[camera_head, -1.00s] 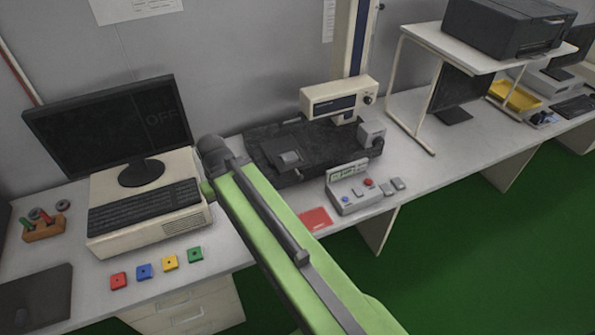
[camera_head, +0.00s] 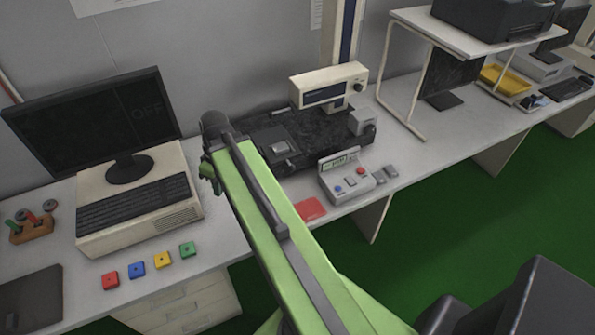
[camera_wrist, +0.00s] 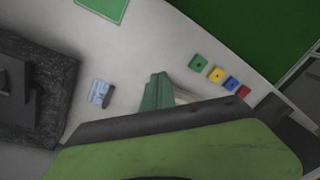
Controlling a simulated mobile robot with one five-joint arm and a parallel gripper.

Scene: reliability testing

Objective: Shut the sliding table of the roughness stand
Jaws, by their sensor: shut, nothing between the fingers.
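The roughness stand has a dark speckled base (camera_head: 330,128), a pale column and a boxy drive head (camera_head: 329,84). Its sliding table (camera_head: 279,147), a dark plate with a grey block on top, lies toward the front left of the base; my arm passes close in front. How far it is pulled out I cannot tell. My gripper (camera_head: 207,172) hangs below the arm's end, left of the stand and partly hidden. It is shut and empty, apart from the table. The wrist view shows the stand's table (camera_wrist: 15,85) at left and a green finger-like part of my gripper (camera_wrist: 157,92).
A computer with keyboard (camera_head: 135,204) stands left of my gripper. Several coloured blocks (camera_head: 163,260) lie in front of it. A grey control box (camera_head: 346,181) and red card (camera_head: 310,209) sit before the stand. A shelf (camera_head: 440,36) with a printer stands right.

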